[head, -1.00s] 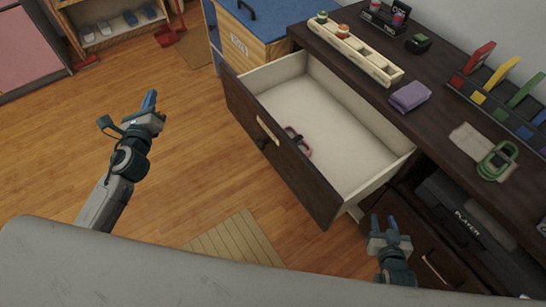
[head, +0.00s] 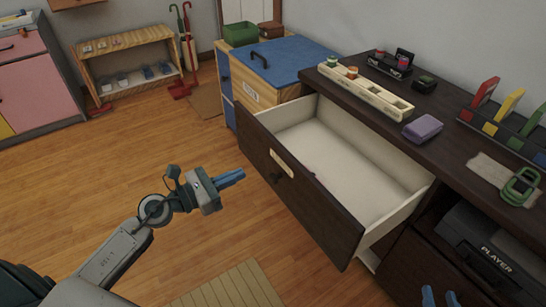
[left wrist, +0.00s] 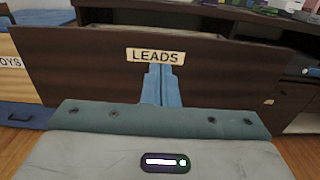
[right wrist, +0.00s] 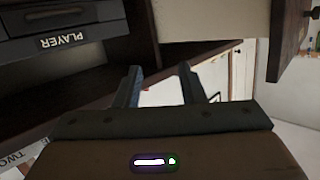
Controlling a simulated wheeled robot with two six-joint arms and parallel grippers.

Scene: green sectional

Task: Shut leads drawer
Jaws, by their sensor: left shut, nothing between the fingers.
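The leads drawer (head: 305,190) stands pulled open from the dark cabinet, with a dark front and pale inside. Its LEADS label (left wrist: 155,55) shows in the left wrist view. My left gripper (head: 243,174) is shut and empty, pointing at the outer face of the drawer front; a small gap seems to remain in the head view. In the left wrist view its fingertips (left wrist: 160,67) appear just below the label. My right gripper (head: 440,294) is open and empty, low by the cabinet at the bottom right; its parted fingers show in the right wrist view (right wrist: 159,70).
A PLAYER box (head: 480,250) sits in the cabinet's open bay. A blue-topped toy chest (head: 290,58) stands beyond the drawer. The floor before the drawer is clear.

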